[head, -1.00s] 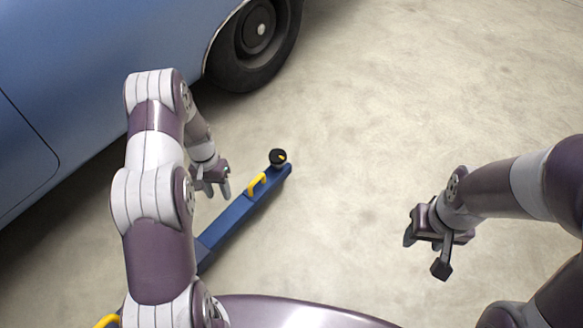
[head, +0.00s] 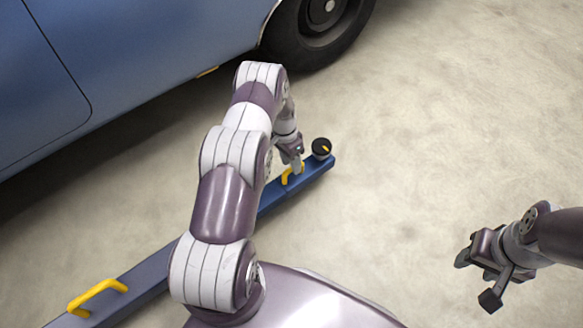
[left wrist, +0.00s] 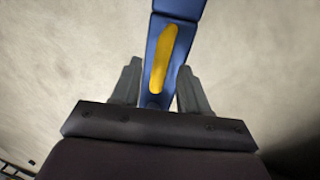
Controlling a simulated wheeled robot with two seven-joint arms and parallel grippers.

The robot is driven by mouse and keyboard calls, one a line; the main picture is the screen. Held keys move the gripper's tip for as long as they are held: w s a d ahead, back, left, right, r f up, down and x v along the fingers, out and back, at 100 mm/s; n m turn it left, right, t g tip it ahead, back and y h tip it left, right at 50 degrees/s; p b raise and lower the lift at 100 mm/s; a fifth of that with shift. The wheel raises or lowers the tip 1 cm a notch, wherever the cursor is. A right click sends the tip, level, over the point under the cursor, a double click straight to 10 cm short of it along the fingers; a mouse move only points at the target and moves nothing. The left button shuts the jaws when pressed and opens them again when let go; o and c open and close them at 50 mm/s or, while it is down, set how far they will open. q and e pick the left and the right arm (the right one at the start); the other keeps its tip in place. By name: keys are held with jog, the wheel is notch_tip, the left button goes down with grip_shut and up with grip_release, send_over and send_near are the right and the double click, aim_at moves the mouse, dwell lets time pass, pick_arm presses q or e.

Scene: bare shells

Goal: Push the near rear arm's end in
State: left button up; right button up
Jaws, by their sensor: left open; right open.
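A long blue arm (head: 320,170) runs low over the floor from the lower left towards the car's wheel. Its far end carries a black round pad (head: 322,148) with a yellow mark. A yellow handle (head: 291,174) stands on the arm near that end; it also shows in the left wrist view (left wrist: 163,58). My left gripper (head: 293,165) is open at this handle. In the left wrist view its fingers (left wrist: 158,75) appear on either side of the handle, with no clear contact. My right gripper (head: 480,270) is open and empty above the floor, right of the arm.
A blue car (head: 130,60) fills the upper left, with its black wheel (head: 318,30) beyond the pad. A second yellow handle (head: 97,297) sits on the arm at the lower left. The concrete floor (head: 460,130) on the right is clear.

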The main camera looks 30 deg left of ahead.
pick_arm(q)
jog(key=shift+d+f, duration=0.1)
jog(key=shift+f, duration=0.3)
grip_shut()
jog(key=shift+s+a+r+p, duration=0.2)
jog(key=shift+s+p, duration=0.3)
jog(key=shift+s, duration=0.05)
jog(key=s+a+p, duration=0.4)
jog(key=s, duration=0.6)
jog(key=s+a+p, duration=0.4)
jog(key=s, duration=0.5)
jog(key=shift+s+f+p, duration=0.2)
jog(key=shift+s+p, duration=0.1)
jog(key=shift+s, duration=0.2)
